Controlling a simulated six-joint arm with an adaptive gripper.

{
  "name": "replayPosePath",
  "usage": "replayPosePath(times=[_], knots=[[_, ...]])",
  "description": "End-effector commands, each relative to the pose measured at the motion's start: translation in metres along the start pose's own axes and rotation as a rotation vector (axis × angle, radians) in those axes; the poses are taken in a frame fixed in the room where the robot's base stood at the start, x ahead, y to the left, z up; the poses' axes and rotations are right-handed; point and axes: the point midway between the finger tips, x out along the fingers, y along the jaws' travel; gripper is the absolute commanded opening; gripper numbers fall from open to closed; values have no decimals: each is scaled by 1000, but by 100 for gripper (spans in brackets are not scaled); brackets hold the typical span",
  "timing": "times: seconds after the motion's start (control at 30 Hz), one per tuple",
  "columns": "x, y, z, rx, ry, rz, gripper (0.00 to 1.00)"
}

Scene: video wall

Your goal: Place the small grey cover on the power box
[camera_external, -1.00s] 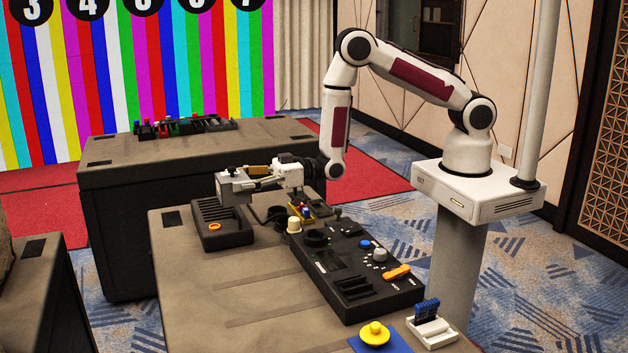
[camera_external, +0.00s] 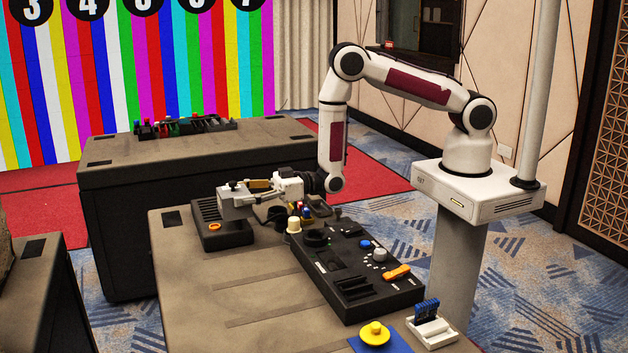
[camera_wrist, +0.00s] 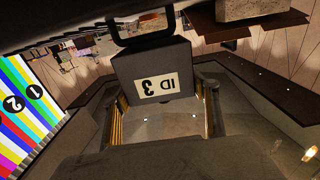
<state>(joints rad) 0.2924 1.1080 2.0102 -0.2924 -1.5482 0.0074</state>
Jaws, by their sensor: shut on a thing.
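The small grey cover (camera_external: 236,198) is a pale grey block in the external view. My gripper (camera_external: 252,190) is shut on it and holds it over the right part of a black slotted box (camera_external: 222,240) with an orange ring, which looks like the power box. Whether the cover touches the box cannot be told. In the wrist view, a dark grey block (camera_wrist: 150,62) marked "ID 3", with a dark handle-like bar, lies between the fingers of my gripper (camera_wrist: 163,100); the label is upside down. The black box is not clearly seen there.
A black control panel (camera_external: 350,262) with knobs and an orange lever stands right of the box. A cream knob (camera_external: 293,225) and small coloured parts sit between them. The table's left front is clear.

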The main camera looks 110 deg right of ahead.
Motion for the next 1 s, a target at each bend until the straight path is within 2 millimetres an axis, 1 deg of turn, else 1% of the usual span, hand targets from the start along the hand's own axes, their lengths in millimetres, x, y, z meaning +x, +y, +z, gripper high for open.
replayPosePath(times=[0.1,0.57,0.6,0.63,1.0], knots=[[0,0,5,0,0,0,37],[0,0,8,0,0,0,37],[0,0,8,0,0,0,70],[0,0,8,-1,0,0,76],[0,0,7,-1,0,0,76]])
